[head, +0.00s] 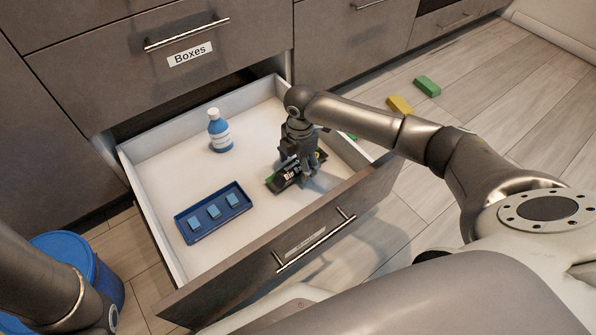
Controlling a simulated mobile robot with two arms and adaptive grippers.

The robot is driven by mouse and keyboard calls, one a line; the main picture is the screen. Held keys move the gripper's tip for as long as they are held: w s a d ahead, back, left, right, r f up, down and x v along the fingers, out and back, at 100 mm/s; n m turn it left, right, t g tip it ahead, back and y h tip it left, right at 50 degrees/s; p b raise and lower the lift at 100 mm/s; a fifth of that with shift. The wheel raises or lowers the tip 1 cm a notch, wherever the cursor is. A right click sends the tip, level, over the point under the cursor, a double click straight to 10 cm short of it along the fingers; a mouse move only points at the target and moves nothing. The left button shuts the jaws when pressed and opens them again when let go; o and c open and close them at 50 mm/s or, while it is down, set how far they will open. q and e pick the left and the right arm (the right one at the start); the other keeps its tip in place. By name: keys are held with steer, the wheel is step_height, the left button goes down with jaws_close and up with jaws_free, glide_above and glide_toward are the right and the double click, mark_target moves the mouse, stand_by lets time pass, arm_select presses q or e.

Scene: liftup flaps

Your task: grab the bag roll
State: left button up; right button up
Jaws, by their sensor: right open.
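The bag roll (284,179), dark with green and pale lettering, lies in the right part of the open drawer (262,222). My right gripper (306,174) points down right over the roll, with its fingers at or close to it. It is open. It hides part of the roll, and I cannot tell whether the fingers touch it. My left arm (45,285) shows at the lower left; its gripper is out of view.
A blue and white bottle (220,133) stands in the drawer. A blue tray (188,225) with light blue blocks lies near the drawer's left side. Yellow (399,105) and green (427,86) blocks lie on the floor. A blue bin (108,283) stands at lower left.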

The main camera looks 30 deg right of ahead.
steer(key=shift+f, duration=0.8)
steer(key=shift+r, duration=0.1)
steer(key=c, duration=1.3)
